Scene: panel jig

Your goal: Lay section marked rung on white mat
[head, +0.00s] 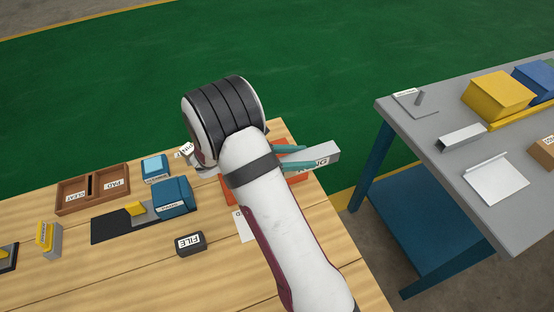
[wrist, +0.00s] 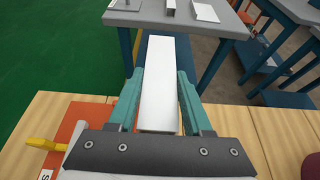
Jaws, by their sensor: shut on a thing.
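My gripper (wrist: 160,72) is shut on a pale grey, box-shaped section (head: 325,155), with one teal finger along each side. The section (wrist: 159,100) points away from me in the wrist view, over the far edge of the wooden bench. A flat white piece (head: 497,181) with a raised strip along its far edge lies on the grey table at right. It looks like the white mat. It also shows at the top of the wrist view (wrist: 205,11), apart from the section.
The grey table (head: 437,172) also bears a grey channel (head: 462,138), a yellow block (head: 497,95), a blue block (head: 537,80) and a plate with a peg (head: 416,105). A gap separates it from the wooden bench (head: 130,270). An orange mat (head: 298,180) lies under my gripper.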

